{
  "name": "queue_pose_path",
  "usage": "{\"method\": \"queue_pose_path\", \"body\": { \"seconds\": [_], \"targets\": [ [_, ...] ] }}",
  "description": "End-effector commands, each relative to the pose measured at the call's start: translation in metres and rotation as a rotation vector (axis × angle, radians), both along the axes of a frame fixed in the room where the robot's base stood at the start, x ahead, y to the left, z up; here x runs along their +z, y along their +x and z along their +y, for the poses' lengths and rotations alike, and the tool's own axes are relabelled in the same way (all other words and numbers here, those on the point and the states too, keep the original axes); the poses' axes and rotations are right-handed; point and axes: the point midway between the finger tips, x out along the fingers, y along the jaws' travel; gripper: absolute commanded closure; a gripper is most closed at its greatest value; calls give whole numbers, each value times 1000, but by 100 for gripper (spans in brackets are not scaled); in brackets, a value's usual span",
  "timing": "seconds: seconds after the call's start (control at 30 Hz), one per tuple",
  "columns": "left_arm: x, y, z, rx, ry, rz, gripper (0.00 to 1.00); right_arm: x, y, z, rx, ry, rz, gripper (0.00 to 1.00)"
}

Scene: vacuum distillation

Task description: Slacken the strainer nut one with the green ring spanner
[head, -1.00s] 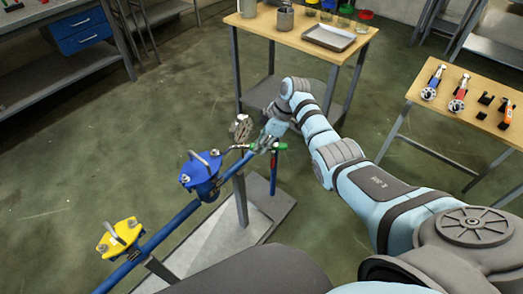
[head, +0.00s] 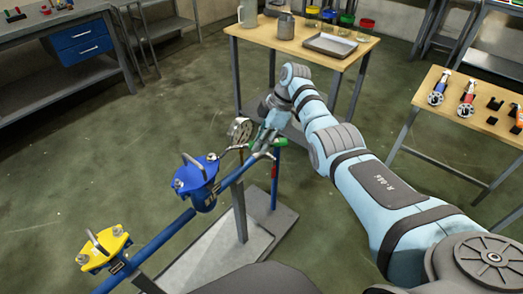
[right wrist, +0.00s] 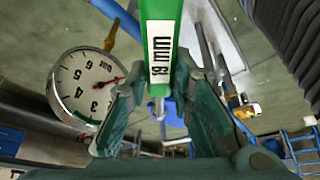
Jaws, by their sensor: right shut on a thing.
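My right gripper (head: 264,138) is shut on the green ring spanner (head: 280,142), whose green handle, marked 19 mm, fills the top middle of the right wrist view (right wrist: 160,45). The spanner's bright metal end points left to the lid of the blue strainer (head: 204,190). Its ring lies close to the strainer's right-hand nut (head: 212,157); I cannot tell whether it sits on it. Another nut (head: 178,183) shows on the lid's left side. A yellow strainer (head: 104,252) sits lower on the same blue pipe. My left gripper is not in view.
A round gauge (head: 239,130) stands just behind the spanner, and close to the fingers in the right wrist view (right wrist: 88,85). A grey post (head: 240,210) rises from a base plate (head: 262,238). A wooden table (head: 290,42) with a tray stands behind; another (head: 465,140) stands right.

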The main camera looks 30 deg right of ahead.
Motion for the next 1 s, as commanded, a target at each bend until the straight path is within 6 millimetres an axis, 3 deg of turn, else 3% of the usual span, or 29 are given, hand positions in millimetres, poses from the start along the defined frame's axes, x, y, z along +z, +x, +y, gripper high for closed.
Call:
{"method": "queue_pose_path", "body": {
  "seconds": [0.1,0.27,0.57,1.0],
  "targets": [
    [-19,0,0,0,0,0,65,-4,3,-1,19,1,-3,100],
    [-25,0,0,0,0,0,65,-1,4,-1,35,2,-1,100],
    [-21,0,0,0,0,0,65,2,3,-2,33,2,-1,100],
    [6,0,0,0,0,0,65,4,0,0,5,1,-1,100]
  ]
}}
